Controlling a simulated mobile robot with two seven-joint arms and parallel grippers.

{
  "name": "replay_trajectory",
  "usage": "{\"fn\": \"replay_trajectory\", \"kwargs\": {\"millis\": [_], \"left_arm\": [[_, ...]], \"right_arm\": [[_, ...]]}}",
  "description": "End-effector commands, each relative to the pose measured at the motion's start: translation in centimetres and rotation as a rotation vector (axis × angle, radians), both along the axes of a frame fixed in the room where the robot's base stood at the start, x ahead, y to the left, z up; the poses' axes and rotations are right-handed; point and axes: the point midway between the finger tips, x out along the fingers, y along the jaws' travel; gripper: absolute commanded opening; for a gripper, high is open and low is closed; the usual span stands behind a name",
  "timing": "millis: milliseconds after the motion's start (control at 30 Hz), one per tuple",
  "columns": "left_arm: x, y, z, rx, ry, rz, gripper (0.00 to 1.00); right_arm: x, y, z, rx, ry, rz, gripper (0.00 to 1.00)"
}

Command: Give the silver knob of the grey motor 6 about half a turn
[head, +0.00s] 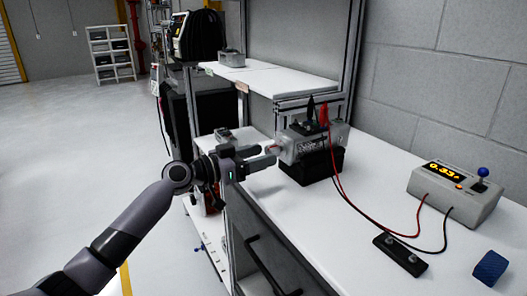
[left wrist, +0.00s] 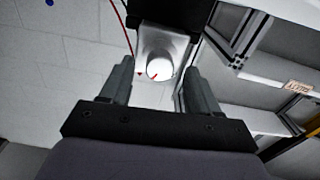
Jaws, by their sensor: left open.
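The grey motor (head: 312,141) sits on a black block on the white bench in the head view, its knob end facing left toward my arm. The silver knob (left wrist: 159,68) shows in the left wrist view as a pale disc with a red mark at its lower edge. My left gripper (head: 269,156) is open, its fingers pointing at the knob. In the left wrist view the two fingers stand on either side of the knob with gaps showing; I cannot tell how far the tips reach along it. My right gripper is not in view.
Red and black leads run from the motor to a grey meter box (head: 456,193) reading about 0.33, with a blue-topped lever. A shelf (head: 270,80) and metal posts rise behind the motor.

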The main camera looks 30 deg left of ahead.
Motion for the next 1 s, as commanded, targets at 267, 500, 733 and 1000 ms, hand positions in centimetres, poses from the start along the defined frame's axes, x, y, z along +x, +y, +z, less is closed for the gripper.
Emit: {"fn": "replay_trajectory", "kwargs": {"millis": [267, 500, 733, 1000], "left_arm": [[1.49, -0.89, 0.01, 0.000, -0.001, 0.001, 0.61], [1.51, -0.89, -0.05, 0.001, 0.000, 0.001, 0.58], [1.49, -0.87, -0.05, 0.001, 0.000, 0.001, 0.05], [1.48, -0.88, -0.05, -0.028, 0.016, 0.001, 0.05]], "right_arm": [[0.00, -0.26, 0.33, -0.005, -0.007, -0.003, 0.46], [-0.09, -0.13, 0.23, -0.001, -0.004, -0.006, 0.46], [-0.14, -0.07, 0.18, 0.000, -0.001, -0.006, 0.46], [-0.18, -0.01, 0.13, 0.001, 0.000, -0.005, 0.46]]}}
